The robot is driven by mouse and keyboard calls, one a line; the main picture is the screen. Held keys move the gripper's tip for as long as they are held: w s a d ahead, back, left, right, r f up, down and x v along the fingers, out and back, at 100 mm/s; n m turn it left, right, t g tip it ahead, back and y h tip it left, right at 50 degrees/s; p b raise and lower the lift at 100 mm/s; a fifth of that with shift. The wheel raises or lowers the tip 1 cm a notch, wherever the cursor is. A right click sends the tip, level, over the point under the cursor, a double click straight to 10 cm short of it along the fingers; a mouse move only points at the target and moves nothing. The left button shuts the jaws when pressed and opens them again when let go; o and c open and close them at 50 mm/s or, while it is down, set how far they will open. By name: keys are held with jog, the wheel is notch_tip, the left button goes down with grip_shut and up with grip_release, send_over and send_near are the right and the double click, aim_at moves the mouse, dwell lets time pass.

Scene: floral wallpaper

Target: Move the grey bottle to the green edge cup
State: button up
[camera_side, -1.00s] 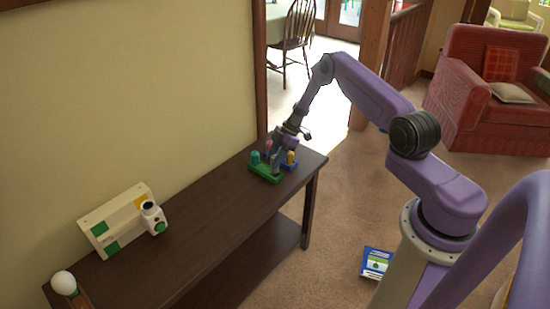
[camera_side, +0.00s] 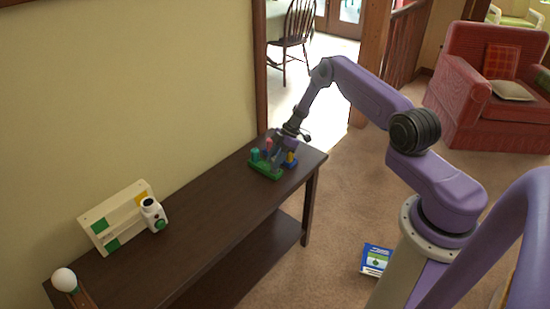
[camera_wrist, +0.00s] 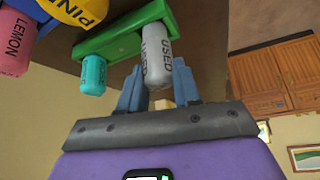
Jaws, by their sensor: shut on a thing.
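The grey bottle (camera_wrist: 157,58), marked "USED", is between the fingers of my gripper (camera_wrist: 158,72) in the wrist view. The gripper is shut on it. The bottle is at one end of the green rack (camera_wrist: 110,38); I cannot tell whether it is seated in a cup or just clear of it. A teal bottle (camera_wrist: 93,75) is at the rack's other end. In the side view, my gripper (camera_side: 279,162) is over the green rack (camera_side: 264,172) at the table's far end, and the fingers mostly hide the grey bottle.
A blue rack (camera_side: 290,165) adjoins the green one and holds a yellow bottle (camera_wrist: 85,8) and a pink bottle (camera_wrist: 15,42). A cream box (camera_side: 115,218) and a white bottle (camera_side: 153,214) stand farther along the dark table (camera_side: 215,205). The table's middle is clear.

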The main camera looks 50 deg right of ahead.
jog(key=shift+f, duration=0.6)
jog(key=o, duration=1.1)
jog(key=v, duration=1.7)
jog(key=shift+r, duration=0.2)
